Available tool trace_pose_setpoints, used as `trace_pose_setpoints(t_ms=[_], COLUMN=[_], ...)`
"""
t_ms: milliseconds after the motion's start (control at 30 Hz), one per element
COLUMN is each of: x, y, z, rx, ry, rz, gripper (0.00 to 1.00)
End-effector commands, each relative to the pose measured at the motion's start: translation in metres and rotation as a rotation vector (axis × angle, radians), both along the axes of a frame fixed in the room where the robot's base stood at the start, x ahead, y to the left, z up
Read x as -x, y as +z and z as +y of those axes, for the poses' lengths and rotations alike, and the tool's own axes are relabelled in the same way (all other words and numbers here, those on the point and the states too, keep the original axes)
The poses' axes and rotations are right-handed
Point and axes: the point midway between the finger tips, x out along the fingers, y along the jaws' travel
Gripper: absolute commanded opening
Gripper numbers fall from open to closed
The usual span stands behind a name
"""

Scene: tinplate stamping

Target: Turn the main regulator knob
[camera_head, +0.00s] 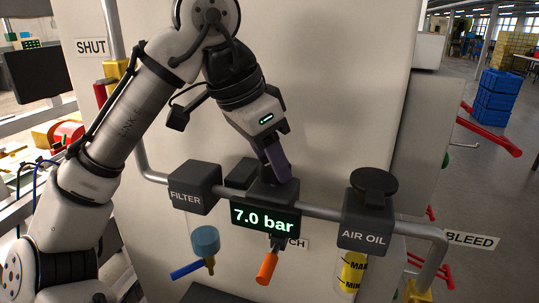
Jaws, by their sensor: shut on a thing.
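The main regulator (265,217) is the dark block in the middle of the pipe, between the filter and air oil blocks. Its green display reads 7.0 bar. My gripper (278,171) comes down from above onto the top of this block, tilted, and is shut on the regulator knob. The knob is mostly hidden by my fingers, so its turned angle cannot be told.
The FILTER block (194,186) is to the left and the AIR OIL block (367,215) to the right. An orange-handled valve (267,268) hangs below the regulator, and a blue-handled one (187,269) to the left. A pale panel (345,100) stands close behind.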

Motion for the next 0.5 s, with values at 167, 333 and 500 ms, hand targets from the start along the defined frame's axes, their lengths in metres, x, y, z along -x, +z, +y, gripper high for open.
trace_pose_setpoints(t_ms=[167,333,500], x=[0.0011,0.002,0.0028], y=[0.0003,0.0003,0.0004], z=[-0.0006,-0.0012,-0.0021], rx=[-0.001,-0.002,-0.003], ry=[0.121,0.276,0.439], rz=[-0.002,-0.003,-0.003], gripper=[0.2,0.2,0.2])
